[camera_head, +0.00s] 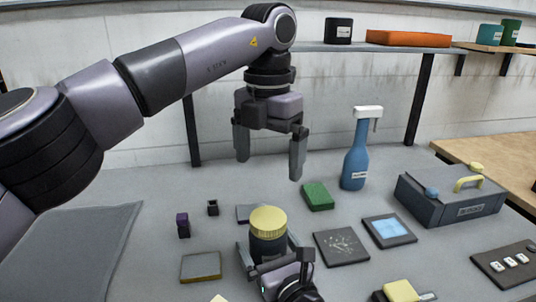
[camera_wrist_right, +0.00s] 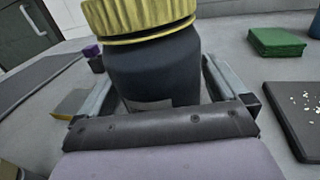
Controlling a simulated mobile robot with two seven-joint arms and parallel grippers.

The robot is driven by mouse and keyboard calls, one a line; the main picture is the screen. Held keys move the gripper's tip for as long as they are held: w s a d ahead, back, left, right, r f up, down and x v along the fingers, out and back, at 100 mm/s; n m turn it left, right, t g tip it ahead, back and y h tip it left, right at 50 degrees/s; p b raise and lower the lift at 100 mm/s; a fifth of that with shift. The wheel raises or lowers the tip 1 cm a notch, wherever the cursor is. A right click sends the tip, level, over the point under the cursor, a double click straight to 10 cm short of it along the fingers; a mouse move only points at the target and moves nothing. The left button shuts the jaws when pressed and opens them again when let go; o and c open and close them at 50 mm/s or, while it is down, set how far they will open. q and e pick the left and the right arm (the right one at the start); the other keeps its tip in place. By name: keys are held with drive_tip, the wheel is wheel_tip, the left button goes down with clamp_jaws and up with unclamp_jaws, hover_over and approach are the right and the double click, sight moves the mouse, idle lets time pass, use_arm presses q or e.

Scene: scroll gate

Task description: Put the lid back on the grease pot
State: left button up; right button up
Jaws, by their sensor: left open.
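The grease pot (camera_head: 268,247) is a dark blue jar standing upright at the table's front middle. Its yellow ribbed lid (camera_head: 268,220) sits on top of it, looking level. In the right wrist view the pot (camera_wrist_right: 150,75) and the lid (camera_wrist_right: 140,14) are close up, with the lid's top cut off by the frame edge. My right gripper (camera_wrist_right: 160,85) has a finger on each side of the pot and appears closed on it. My left gripper (camera_head: 268,158) is open and empty, pointing down, above and behind the pot.
A green block (camera_head: 317,196), blue spray bottle (camera_head: 356,155) and grey toolbox (camera_head: 450,198) stand behind and right. Dark tiles (camera_head: 341,248) lie right of the pot. A small purple-topped block (camera_head: 183,226) and flat pad (camera_head: 200,267) lie left. A shelf (camera_head: 400,48) runs along the wall.

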drive_tip(key=shift+s, duration=0.1)
drive_tip(key=shift+v, duration=3.5)
